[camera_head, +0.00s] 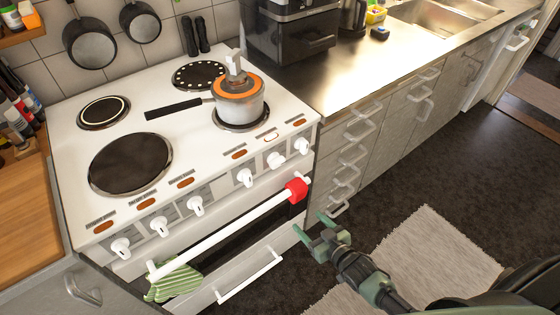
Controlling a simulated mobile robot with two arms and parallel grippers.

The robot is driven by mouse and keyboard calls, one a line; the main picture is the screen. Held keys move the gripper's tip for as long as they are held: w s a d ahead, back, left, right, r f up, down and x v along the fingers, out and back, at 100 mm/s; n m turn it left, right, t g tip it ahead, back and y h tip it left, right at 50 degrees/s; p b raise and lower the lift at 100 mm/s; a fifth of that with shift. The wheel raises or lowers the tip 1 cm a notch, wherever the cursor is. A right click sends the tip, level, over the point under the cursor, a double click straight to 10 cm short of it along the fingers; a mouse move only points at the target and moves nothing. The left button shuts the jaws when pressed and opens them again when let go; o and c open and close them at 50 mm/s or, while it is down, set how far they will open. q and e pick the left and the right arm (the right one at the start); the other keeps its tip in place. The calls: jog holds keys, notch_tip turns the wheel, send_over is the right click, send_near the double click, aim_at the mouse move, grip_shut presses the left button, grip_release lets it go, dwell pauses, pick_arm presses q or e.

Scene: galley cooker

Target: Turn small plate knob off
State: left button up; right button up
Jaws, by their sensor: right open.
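The white cooker (70,180) fills the left half of the head view. Several white knobs line its sloped front panel, from the leftmost knob (121,248) to the rightmost knob (302,147). I cannot tell from the markings which is the small plate knob. A small plate (104,112) is bare at the back left, and a large plate (131,163) is bare at the front left. A pot (238,108) stands on the front right plate. My right gripper (312,224) is open and empty, low in front of the cooker's right side, apart from the knobs. My left gripper is out of view.
The oven handle (225,233) juts out below the knobs, with a red item (296,190) and a green striped cloth (176,281) on it. Drawers with protruding handles (363,130) stand right of the cooker. The floor (400,185) there is open, with a grey rug (430,255).

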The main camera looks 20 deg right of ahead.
aim_at(280, 165)
jog(key=w+a+r+n+t+y, duration=0.1)
jog(key=w+a+r+t+y, duration=0.1)
jog(key=r, duration=0.6)
jog(key=w+a+r+t+y, duration=0.1)
jog(key=w+r+t, duration=0.15)
jog(key=r, duration=0.65)
jog(key=shift+g, duration=0.45)
jog(key=p+x, duration=0.1)
jog(key=x, duration=0.6)
jog(key=shift+w+a+f, duration=0.2)
jog(key=shift+w+a, duration=0.05)
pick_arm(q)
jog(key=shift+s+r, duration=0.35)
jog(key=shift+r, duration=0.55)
pick_arm(e)
jog(key=c, duration=1.4)
jog(key=shift+o, duration=0.2)
